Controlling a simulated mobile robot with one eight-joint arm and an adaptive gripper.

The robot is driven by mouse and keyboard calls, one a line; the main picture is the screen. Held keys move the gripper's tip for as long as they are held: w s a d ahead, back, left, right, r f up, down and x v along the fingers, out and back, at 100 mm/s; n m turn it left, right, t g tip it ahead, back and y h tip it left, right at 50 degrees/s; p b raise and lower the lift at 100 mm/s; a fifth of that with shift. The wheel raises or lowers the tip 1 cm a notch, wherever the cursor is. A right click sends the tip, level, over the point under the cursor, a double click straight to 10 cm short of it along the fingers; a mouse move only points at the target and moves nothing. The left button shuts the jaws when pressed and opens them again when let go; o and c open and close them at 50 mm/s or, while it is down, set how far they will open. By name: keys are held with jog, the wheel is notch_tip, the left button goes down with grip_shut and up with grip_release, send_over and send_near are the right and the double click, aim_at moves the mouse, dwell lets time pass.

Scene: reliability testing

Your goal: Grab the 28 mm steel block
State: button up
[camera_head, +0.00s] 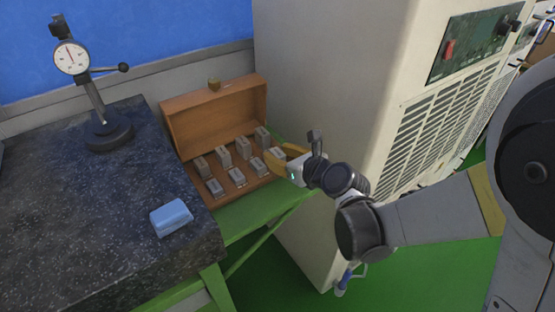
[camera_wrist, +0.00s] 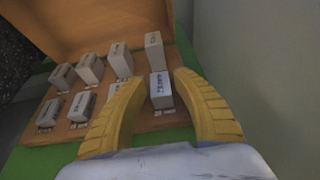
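Several grey steel blocks stand in two rows in an open wooden case (camera_head: 190,118). Their labels are too small and blurred to read, so I cannot tell which block is the 28 mm one. My gripper (camera_head: 281,153) is at the right end of the case's front row. In the wrist view, my gripper (camera_wrist: 161,80) has its two yellow fingers spread apart. One labelled block (camera_wrist: 160,88) stands between the fingertips, at the right end of the front row, with small gaps beside it. In the head view the fingers partly hide this block.
A taller block (camera_wrist: 154,52) stands just behind. A cream cabinet (camera_head: 325,90) rises close to the right of the case. A dark granite plate (camera_head: 75,215) on the left bears a dial gauge stand (camera_head: 108,135) and a blue box (camera_head: 171,217). The case rests on a green bench (camera_head: 245,218).

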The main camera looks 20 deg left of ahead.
jog(key=shift+r, duration=0.1)
grip_shut()
